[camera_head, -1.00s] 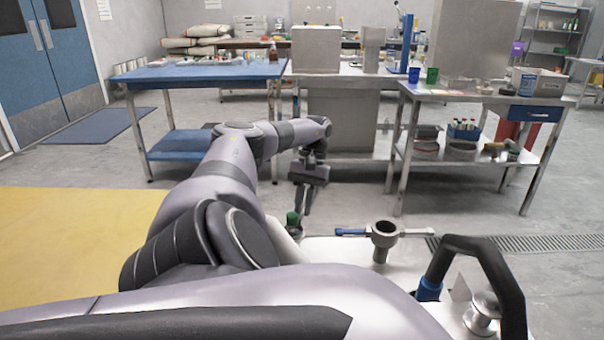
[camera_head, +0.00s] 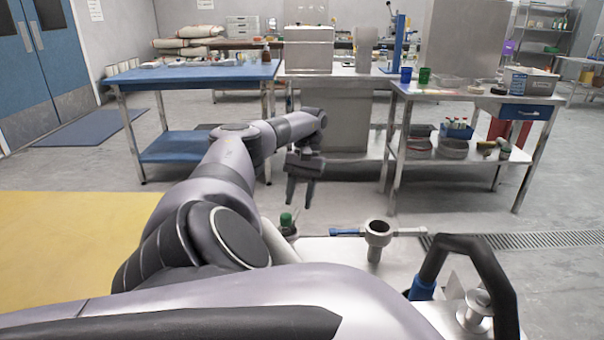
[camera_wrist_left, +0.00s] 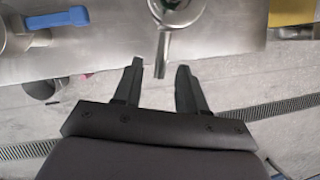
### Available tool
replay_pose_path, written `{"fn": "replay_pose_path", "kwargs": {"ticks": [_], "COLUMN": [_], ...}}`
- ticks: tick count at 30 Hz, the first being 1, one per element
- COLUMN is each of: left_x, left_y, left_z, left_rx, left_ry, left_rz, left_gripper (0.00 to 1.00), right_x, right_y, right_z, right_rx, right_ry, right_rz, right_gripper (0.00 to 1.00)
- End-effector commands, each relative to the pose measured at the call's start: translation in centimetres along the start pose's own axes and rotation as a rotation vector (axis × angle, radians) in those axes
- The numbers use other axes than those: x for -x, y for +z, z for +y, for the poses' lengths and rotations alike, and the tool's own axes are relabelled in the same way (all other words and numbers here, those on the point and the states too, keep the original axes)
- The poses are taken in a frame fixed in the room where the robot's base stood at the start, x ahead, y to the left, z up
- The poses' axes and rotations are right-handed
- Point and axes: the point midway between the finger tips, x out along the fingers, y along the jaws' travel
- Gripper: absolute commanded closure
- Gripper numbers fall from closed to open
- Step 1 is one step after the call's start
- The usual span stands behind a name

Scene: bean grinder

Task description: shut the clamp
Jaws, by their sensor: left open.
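A metal round fitting (camera_head: 378,233) stands on the pale bench at the lower middle of the head view, with a blue-ended bar to its left and a plain silver lever (camera_head: 410,233) to its right. I cannot tell for sure which part is the clamp. In the left wrist view, a silver lever (camera_wrist_left: 163,55) hangs from a round metal part at the top, with its end just beyond and between my fingertips, untouched. My left gripper (camera_head: 300,198) is open and empty; it also shows in the left wrist view (camera_wrist_left: 160,68). My right gripper is out of view.
A black arched handle (camera_head: 470,240) and a metal knob stand at the lower right. A green-topped bottle (camera_head: 286,222) is beside the bench's left end. A blue table (camera_head: 195,72) and a steel table (camera_head: 470,93) stand behind. Bare floor lies between.

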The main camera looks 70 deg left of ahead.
Motion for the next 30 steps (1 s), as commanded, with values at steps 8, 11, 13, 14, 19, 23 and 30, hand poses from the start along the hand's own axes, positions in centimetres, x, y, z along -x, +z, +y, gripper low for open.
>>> {"fn": "replay_pose_path", "kwargs": {"ticks": [8,11,13,14,19,23,30], "left_x": [2.8,3.5,3.9,4.1,4.6,4.7,4.7], "left_y": [0.1,0.0,0.0,0.0,0.0,0.0,0.0], "left_z": [0.2,0.2,0.2,0.1,0.1,0.1,0.1], "left_rx": [-0.003,-0.004,-0.003,-0.002,-0.004,-0.003,-0.003], "left_ry": [0.005,0.005,0.004,0.003,0.001,0.0,-0.001], "left_rz": [0.0,0.001,0.0,0.0,-0.002,-0.003,-0.003], "left_gripper": [0.59,0.59,0.59,0.59,0.59,0.59,0.59], "right_x": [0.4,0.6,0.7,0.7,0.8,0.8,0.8], "right_y": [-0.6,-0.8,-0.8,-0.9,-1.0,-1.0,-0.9], "right_z": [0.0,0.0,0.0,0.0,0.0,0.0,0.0], "right_rx": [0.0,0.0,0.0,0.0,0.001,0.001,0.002], "right_ry": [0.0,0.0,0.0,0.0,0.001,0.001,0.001], "right_rz": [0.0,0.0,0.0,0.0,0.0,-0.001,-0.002], "right_gripper": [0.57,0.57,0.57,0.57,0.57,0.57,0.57]}}
